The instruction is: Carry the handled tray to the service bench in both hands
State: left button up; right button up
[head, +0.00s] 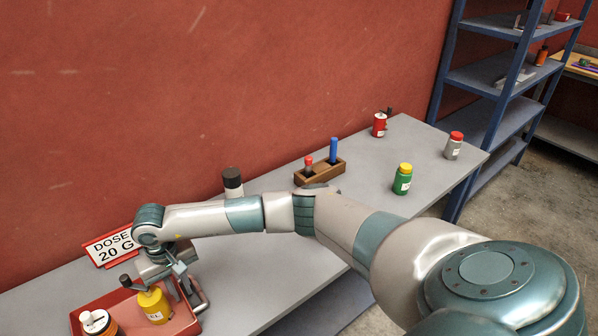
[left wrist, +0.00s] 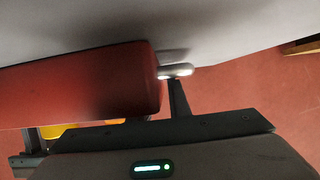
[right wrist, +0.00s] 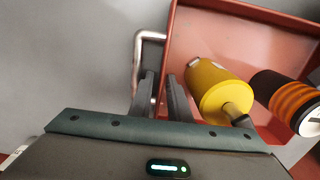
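The red handled tray (head: 185,325) stands on the grey bench at the lower left of the head view, with its red wall in the left wrist view (left wrist: 90,85) and its inside in the right wrist view (right wrist: 190,35). It holds a yellow bottle (head: 154,304) and an orange-banded jar with a white lid (head: 95,322). My right gripper (right wrist: 161,75) is over the tray's silver side handle (right wrist: 136,55), its fingers slightly apart; a firm hold is not visible. My left gripper (left wrist: 178,85) has its finger end at another silver handle (left wrist: 177,70); its finger gap is hidden.
A red-framed dose sign (head: 108,246) stands behind the tray by the red wall. Along the bench (head: 275,260) are a dark-topped container (head: 232,182), a wooden holder (head: 320,172), a green bottle (head: 403,179), a red can (head: 379,125) and a grey bottle (head: 453,146). Blue shelving (head: 490,75) stands at right.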

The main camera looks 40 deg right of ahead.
pick_arm(q)
jog(key=shift+s+r, duration=0.1)
jog(key=shift+r, duration=0.05)
jog(key=v, duration=1.2)
pick_arm(e)
jog(key=shift+r, duration=0.2)
notch_tip(320, 180, up, 12)
jog(key=shift+f, duration=0.15)
dwell(0.7)
jog(key=shift+s, duration=0.1)
dwell(0.6)
